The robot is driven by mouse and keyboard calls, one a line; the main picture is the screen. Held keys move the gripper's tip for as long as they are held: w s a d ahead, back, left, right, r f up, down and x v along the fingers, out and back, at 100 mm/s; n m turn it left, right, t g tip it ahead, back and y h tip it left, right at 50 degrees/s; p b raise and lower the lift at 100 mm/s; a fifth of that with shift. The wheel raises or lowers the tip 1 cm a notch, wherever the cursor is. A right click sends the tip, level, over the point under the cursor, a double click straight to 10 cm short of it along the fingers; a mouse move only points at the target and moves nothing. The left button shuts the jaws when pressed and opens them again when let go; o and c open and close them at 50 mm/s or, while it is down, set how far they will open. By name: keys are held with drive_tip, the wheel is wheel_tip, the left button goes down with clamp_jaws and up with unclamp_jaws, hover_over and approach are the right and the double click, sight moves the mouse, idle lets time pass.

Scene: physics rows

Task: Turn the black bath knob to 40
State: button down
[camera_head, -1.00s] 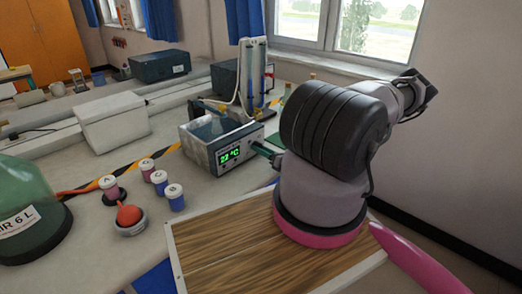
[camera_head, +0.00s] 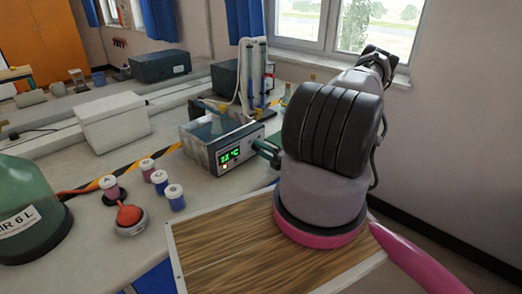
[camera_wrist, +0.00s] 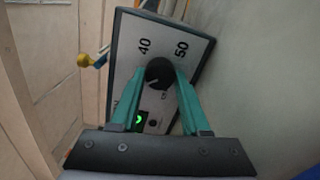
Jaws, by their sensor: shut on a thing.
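The bath (camera_head: 212,150) is a grey-blue box with a green lit display (camera_head: 229,156) on its front panel. The black bath knob (camera_wrist: 159,72) shows in the wrist view, with "40" and "50" printed on the panel beyond it. A pale mark on the knob lies on its lower left side. My gripper (camera_wrist: 160,76) has green fingers, one on each side of the knob, and is shut on it. In the head view, my gripper (camera_head: 263,148) reaches the right end of the panel and hides the knob.
Several small capped bottles (camera_head: 174,197), a red-topped item (camera_head: 129,216) and a green container (camera_head: 30,205) stand left of the bath. A glass apparatus (camera_head: 252,75) stands behind it. A wooden board (camera_head: 220,250) lies in front.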

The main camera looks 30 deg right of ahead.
drive_tip(key=m, duration=0.4)
drive_tip(key=shift+m, duration=0.3)
drive_tip(key=m, duration=0.3)
drive_tip(key=shift+m, duration=0.3)
drive_tip(key=m, duration=0.3)
drive_tip(key=shift+m, duration=2.3)
drive_tip(key=shift+c, duration=1.9)
unclamp_jaws()
drive_tip(key=v, duration=1)
drive_tip(key=shift+s, duration=0.4)
